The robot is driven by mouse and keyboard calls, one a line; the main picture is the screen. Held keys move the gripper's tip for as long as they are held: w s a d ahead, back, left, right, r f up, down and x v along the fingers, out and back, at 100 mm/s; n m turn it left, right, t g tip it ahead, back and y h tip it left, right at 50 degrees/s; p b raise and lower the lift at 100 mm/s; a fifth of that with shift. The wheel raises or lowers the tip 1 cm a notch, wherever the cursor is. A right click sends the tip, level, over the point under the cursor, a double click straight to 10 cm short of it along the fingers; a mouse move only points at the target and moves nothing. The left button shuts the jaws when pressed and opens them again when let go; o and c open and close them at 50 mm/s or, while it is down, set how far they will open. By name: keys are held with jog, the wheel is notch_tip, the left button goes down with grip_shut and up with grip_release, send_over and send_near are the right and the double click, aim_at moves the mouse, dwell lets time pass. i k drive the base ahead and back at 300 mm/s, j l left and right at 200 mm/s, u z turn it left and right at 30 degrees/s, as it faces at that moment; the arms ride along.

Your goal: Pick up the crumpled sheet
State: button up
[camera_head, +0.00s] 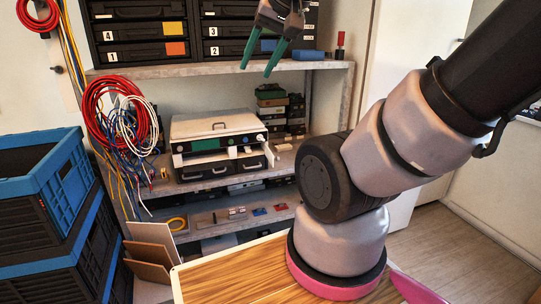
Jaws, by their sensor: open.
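I cannot pick out a crumpled sheet with certainty. My arm covers part of the right side.
Black drawers (143,52) stand on the upper shelf (180,70). Red, white and blue cables (122,120) hang left of the device. Blue-and-black crates (42,185) are stacked at the left. Small boxes (272,105) stand right of the device. Floor (450,262) is clear at the right.

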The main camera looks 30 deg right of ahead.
aim_at(249, 151)
jog(key=k+l, duration=0.25)
jog(key=l, duration=0.25)
jog(key=k+l+u, duration=0.1)
jog(key=k+l, duration=0.15)
jog(key=l, duration=0.25)
jog(key=k+l, duration=0.25)
jog(key=l, duration=0.2)
jog(key=k+l+u, duration=0.15)
jog(key=l, duration=0.35)
jog(key=k+l, duration=0.35)
jog(key=i+l, duration=0.3)
jog(key=i, duration=0.25)
jog(key=i+l+u, duration=0.1)
jog(key=i+l, duration=0.2)
jog(key=i, duration=0.3)
jog(key=i+l, duration=0.35)
jog(key=i, duration=0.2)
jog(key=i+l+u, duration=0.1)
jog(key=i+l, duration=0.25)
jog(key=i, duration=0.2)
